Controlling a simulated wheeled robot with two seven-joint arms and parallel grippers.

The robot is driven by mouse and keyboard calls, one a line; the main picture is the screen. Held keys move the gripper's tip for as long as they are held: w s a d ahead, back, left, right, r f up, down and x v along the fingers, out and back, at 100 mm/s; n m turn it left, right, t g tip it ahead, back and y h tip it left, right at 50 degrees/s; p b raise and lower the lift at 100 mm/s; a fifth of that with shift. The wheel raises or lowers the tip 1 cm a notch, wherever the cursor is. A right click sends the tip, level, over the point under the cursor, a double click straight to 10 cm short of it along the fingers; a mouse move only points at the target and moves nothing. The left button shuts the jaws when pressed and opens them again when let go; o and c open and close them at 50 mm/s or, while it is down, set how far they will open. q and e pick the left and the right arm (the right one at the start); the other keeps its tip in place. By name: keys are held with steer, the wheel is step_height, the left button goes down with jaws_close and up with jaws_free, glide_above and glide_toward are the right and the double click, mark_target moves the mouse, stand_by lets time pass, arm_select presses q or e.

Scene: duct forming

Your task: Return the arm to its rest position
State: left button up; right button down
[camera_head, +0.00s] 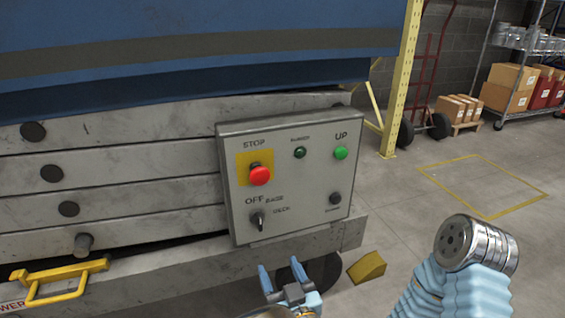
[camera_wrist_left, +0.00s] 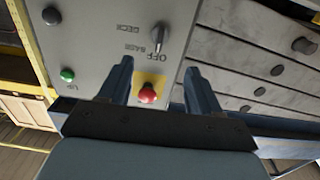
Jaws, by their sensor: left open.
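My left gripper (camera_head: 281,266) is at the bottom centre of the head view, just below the lower edge of a grey control panel (camera_head: 290,215). Its two blue fingers are apart and nothing is between them. In the left wrist view, the open gripper (camera_wrist_left: 158,70) points towards the panel face (camera_wrist_left: 105,35), seen upside down, with the red stop button (camera_wrist_left: 147,94) between the fingers in the picture. Any gap to the panel is hard to judge. The jointed light-blue arm (camera_head: 460,285) at the lower right is mine; no right gripper shows.
The panel carries a red STOP button (camera_head: 260,175), a green UP button (camera_head: 340,153) and a black OFF selector (camera_head: 257,220). A yellow handle (camera_head: 55,283) sits at the lower left. A yellow wedge (camera_head: 367,267) lies on the floor. Open floor extends at the right.

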arm_select(q)
steer(key=w+a+f+m+g+h, duration=0.1)
steer(key=w+a+f+g, duration=0.1)
steer(key=f, duration=0.4)
steer(key=w+a+f+m+g+h, duration=0.1)
steer(key=w+a+f+g, duration=0.15)
steer(key=f, duration=0.25)
steer(key=s+a+f+g+h+p, duration=0.1)
steer(key=s+a+f+g+h, duration=0.1)
steer(key=f, duration=0.6)
steer(key=s+a+f+g+h+p, duration=0.1)
steer(key=s+a+f+g+h, duration=0.2)
steer(key=s+f+g, duration=0.3)
step_height(320, 180, down, 3)
steer(key=shift+s+a+f, duration=0.2)
steer(key=shift+s+a, duration=0.05)
steer(key=shift+a, duration=0.2)
steer(key=s+g+h, duration=0.1)
steer(key=s, duration=0.1)
steer(key=s+f+g+h, duration=0.1)
steer(key=s, duration=0.2)
steer(key=s+f+g+h, duration=0.1)
steer(key=s, duration=0.2)
steer(key=shift+a+f+g, duration=0.25)
steer(key=shift+c, duration=0.3)
